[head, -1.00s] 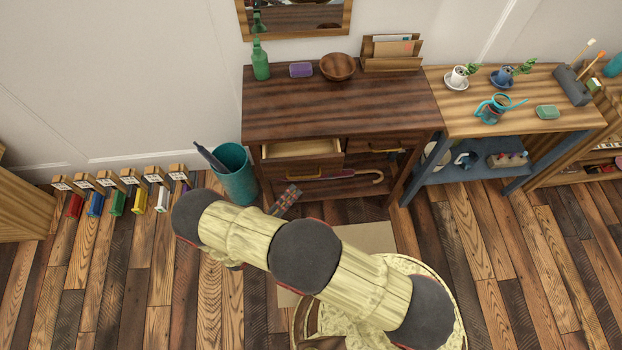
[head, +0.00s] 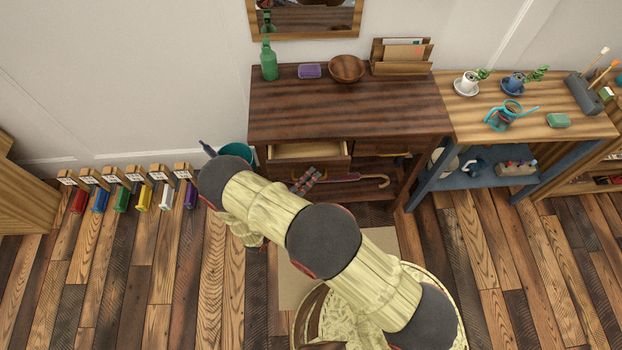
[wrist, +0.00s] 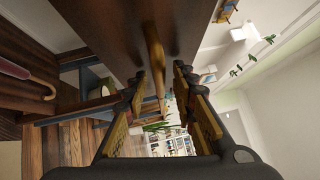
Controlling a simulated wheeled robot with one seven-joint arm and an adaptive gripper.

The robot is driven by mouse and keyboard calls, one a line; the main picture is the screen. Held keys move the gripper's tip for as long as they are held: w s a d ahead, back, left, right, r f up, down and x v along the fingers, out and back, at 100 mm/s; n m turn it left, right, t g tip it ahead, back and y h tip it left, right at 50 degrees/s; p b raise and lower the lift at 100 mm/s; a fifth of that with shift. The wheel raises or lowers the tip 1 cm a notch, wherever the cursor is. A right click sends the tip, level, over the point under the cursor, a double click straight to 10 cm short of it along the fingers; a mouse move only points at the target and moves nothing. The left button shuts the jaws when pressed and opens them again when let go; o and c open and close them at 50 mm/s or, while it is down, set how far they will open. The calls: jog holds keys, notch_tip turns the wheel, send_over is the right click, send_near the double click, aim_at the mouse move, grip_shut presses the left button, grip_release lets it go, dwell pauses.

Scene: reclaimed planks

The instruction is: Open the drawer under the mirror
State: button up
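The mirror (head: 305,15) hangs on the wall above a dark wooden desk (head: 350,105). The desk's left drawer (head: 305,151), below the mirror, is partly pulled out and its pale inside shows. My gripper (head: 316,173) is in front of this drawer's face, low and near its middle. In the wrist view, my gripper (wrist: 158,75) has its fingers apart. A brass bar handle (wrist: 153,50) on the dark drawer front (wrist: 105,30) lies ahead, lined up with the gap between the fingers. I cannot tell whether the fingers touch it.
The right drawer looks closed. A red cane (head: 350,178) lies on the shelf below. A teal bin (head: 236,153) stands left of the desk, partly behind my arm. A green bottle (head: 268,60), purple box (head: 309,71), bowl (head: 346,69) and letter rack (head: 402,57) stand on top.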

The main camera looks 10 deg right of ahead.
jog(key=shift+c, duration=0.3)
grip_shut()
dwell(0.6)
